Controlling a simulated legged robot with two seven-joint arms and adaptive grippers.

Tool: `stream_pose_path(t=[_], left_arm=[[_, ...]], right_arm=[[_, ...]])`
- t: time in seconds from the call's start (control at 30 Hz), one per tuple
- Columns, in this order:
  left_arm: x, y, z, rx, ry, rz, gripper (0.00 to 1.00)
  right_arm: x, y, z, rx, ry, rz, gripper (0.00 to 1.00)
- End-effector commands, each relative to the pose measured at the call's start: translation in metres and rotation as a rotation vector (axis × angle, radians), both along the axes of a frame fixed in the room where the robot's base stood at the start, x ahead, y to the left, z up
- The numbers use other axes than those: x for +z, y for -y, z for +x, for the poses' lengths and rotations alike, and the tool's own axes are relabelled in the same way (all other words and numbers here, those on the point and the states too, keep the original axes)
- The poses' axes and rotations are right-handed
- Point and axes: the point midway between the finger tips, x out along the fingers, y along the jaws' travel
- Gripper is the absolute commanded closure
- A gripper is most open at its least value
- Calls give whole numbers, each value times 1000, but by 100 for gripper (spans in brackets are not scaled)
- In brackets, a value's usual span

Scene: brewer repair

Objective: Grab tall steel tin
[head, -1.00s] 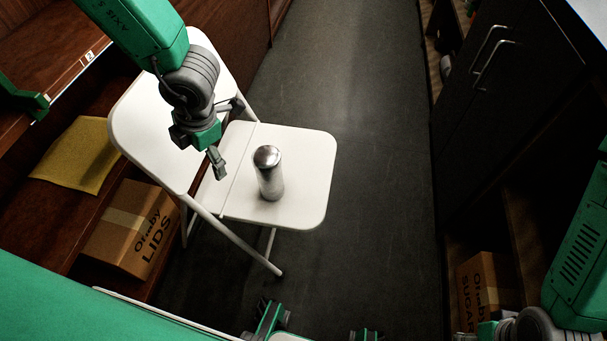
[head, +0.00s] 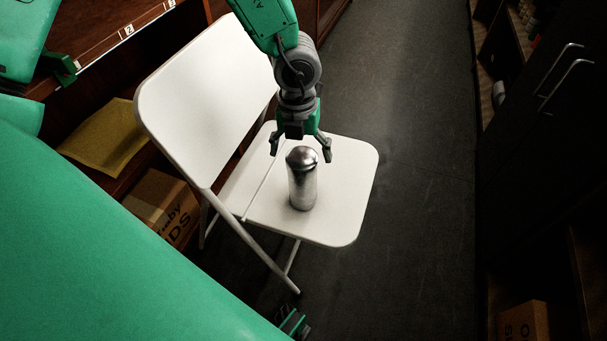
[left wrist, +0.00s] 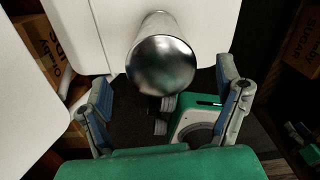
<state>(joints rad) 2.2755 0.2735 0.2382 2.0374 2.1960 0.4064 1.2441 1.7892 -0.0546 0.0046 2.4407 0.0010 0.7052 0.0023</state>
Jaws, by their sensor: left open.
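A tall steel tin (head: 302,182) with a domed top stands upright on the seat of a white folding chair (head: 345,190). My left gripper (head: 300,150) is open, with its two fingers spread to either side of the tin's top in the head view. In the left wrist view the tin (left wrist: 163,62) shows from above, between and beyond the open fingers (left wrist: 168,110). The fingers do not appear to touch it.
The chair's backrest (head: 195,95) rises left of the seat. A cardboard box (head: 165,205) and a yellow envelope (head: 105,135) are on the shelf at left. Dark cabinets (head: 545,130) stand at right. The dark floor (head: 420,130) between is clear.

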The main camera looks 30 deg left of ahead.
Motion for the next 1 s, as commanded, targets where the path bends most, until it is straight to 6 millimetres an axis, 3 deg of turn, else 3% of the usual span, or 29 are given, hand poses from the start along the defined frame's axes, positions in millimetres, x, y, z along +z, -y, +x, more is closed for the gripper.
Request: stream_pose_path(t=[0.4,0.63,0.8,1.0], left_arm=[[-52,2,2,0,-2,1,15],[-51,2,2,-1,0,0,15],[-51,2,2,-1,-1,0,74],[-51,2,2,-1,0,0,76]], right_arm=[[-31,0,0,0,0,0,60],[-29,0,0,0,0,0,60],[-29,0,0,0,0,0,60],[-29,0,0,0,0,0,60]])
